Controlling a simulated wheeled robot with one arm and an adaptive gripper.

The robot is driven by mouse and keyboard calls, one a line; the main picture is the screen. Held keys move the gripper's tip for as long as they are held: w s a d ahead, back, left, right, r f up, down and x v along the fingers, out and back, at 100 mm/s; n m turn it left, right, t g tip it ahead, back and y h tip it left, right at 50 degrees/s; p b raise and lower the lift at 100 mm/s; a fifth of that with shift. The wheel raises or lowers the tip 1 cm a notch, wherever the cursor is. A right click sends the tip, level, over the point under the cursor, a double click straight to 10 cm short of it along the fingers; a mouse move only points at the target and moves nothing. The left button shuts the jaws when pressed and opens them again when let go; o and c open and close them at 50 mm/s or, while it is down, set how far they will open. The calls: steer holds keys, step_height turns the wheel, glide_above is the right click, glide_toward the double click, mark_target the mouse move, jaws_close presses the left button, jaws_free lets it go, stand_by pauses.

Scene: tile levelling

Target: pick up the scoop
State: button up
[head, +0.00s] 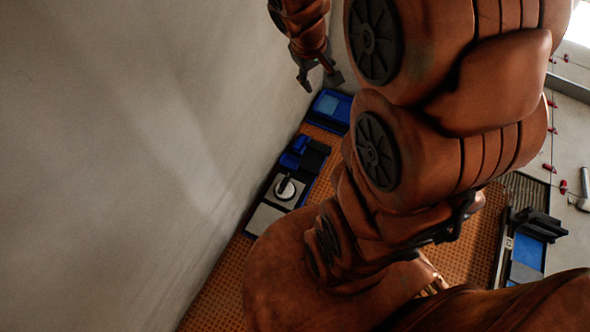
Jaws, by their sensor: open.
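My gripper (321,82) hangs at the top of the head view, its two dark fingers spread apart with nothing seen between them. It is in front of the pale wall, above and left of a blue tray (343,122) in the picture. I cannot pick out the scoop for certain. A blue and black item (296,154) lies in a dark tray by the wall, but its shape is too small to name. My arm hides much of the middle of the floor.
A pale round disc with an upright handle (285,187) sits in the wall-side tray. At right, another tray holds black items and a blue piece (528,250). Pale tiles (574,150) with red clips lie beyond. The wall (120,130) bounds the left side of the orange perforated floor (222,295).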

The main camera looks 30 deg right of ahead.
steer(key=w+d+f+n+t+b, duration=0.1)
steer(key=w+d+f+b, duration=0.45)
steer(key=f, duration=0.65)
steer(key=w+d+f+n+t+b, duration=0.15)
steer(key=w+d+f+b, duration=0.45)
steer(key=f, duration=0.6)
steer(key=w+d+f+n+t+b, duration=0.15)
steer(key=w+d+f+b, duration=0.4)
steer(key=f, duration=0.75)
steer(key=n+t+y+b, duration=0.25)
steer(key=y+b, duration=0.55)
steer(key=b, duration=0.5)
glide_toward(306, 168)
steer(key=w, duration=0.1)
steer(key=w+f, duration=0.1)
steer(key=shift+w+a+f, duration=0.25)
steer(key=shift+w+f, duration=0.15)
steer(key=shift+s+a+f, duration=0.1)
steer(key=shift+a+f, duration=0.2)
steer(key=shift+f, duration=0.2)
steer(key=b+x, duration=0.3)
steer(key=x, duration=0.3)
steer(key=shift+a+f, duration=0.25)
steer(key=shift+f, duration=0.05)
steer(key=shift+w+a+f+b, duration=0.15)
steer(key=shift+w+f+b, duration=0.1)
steer(key=shift+w+b, duration=0.15)
